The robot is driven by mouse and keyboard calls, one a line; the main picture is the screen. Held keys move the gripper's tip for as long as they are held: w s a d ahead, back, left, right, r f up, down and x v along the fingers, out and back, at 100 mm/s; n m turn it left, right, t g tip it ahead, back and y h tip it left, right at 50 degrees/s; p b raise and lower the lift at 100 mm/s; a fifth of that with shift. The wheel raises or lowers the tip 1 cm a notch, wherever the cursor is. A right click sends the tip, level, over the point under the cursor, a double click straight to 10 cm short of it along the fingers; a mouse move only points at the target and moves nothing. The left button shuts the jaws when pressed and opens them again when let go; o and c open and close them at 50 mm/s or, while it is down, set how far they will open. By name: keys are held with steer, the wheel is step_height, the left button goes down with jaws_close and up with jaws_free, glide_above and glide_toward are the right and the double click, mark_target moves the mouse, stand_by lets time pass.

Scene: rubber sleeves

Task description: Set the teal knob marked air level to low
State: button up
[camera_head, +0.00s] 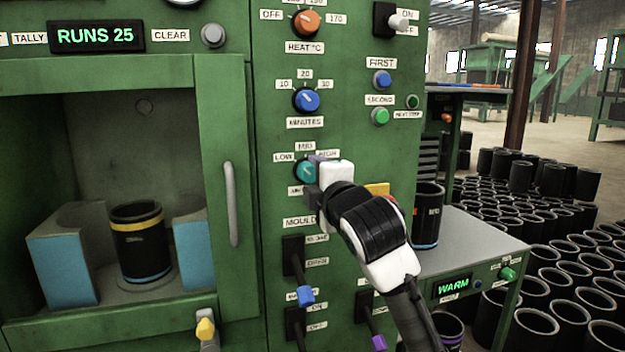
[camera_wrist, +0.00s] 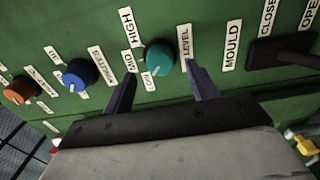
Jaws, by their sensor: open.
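The teal knob (camera_head: 305,170) is on the green panel, with LOW at its left, MID above and HIGH at its upper right. My gripper (camera_head: 313,178) is in front of it and hides its right side and part of its level label. In the wrist view the teal knob (camera_wrist: 160,57) shows between the two fingertips of my open gripper (camera_wrist: 161,72), with a gap on each side. The LOW label (camera_wrist: 150,77) is partly covered by the knob there. I cannot clearly tell where the knob's pointer aims.
Above is the blue minutes knob (camera_head: 307,100), then the orange heat knob (camera_head: 306,22). Below are the mould lever (camera_head: 306,295) and other levers. A chamber at left holds a black sleeve (camera_head: 140,240). A side table (camera_head: 470,240) carries another black sleeve (camera_head: 427,215).

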steer(key=b+v, duration=0.1)
steer(key=v, duration=0.9)
steer(key=shift+s, duration=0.1)
